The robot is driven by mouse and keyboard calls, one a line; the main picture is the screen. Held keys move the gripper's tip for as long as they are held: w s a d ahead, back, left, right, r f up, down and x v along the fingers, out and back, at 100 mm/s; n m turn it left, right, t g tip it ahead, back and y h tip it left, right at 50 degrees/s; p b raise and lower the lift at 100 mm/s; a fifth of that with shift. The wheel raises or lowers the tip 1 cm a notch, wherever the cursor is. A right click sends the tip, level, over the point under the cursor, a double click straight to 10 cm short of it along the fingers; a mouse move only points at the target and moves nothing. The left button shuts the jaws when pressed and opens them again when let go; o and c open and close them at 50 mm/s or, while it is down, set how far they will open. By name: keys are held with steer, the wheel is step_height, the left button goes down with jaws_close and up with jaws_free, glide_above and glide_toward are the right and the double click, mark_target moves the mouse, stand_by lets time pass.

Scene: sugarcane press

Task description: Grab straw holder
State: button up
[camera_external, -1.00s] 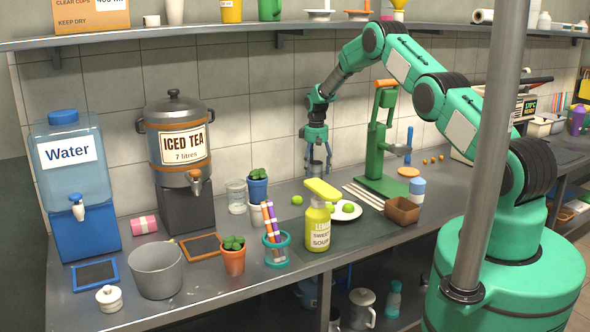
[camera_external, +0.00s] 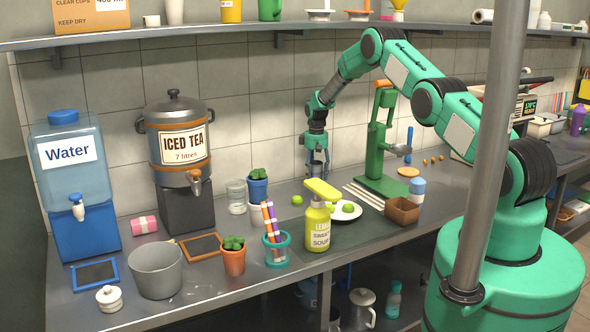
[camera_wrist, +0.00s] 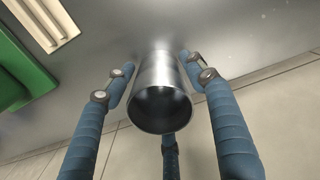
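A plain metal cylinder (camera_wrist: 160,88), the likely straw holder, stands between my fingers in the wrist view, its open dark mouth toward the camera. No straws show in it. In the external view it is small and partly hidden by the fingers. My gripper (camera_external: 317,170) points down over the back of the counter, left of the green press. In the wrist view the blue fingers of my gripper (camera_wrist: 157,66) surround the cylinder, with narrow gaps on its left and right; contact at the rear finger cannot be told. Several pale straws (camera_external: 363,196) lie on the counter.
The green press (camera_external: 378,145) stands close on the right. A potted plant (camera_external: 258,188) and a glass (camera_external: 236,197) stand to the left. The tiled wall is behind.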

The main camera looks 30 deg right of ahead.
steer(key=c, duration=1)
steer(key=shift+r, duration=0.15)
steer(key=shift+w+r, duration=0.1)
steer(key=shift+r, duration=1.65)
steer(key=s, duration=0.5)
steer(key=s+a+r, duration=0.1)
steer(key=s, duration=1)
steer(key=shift+a+r+p, duration=0.15)
steer(key=shift+p, duration=0.2)
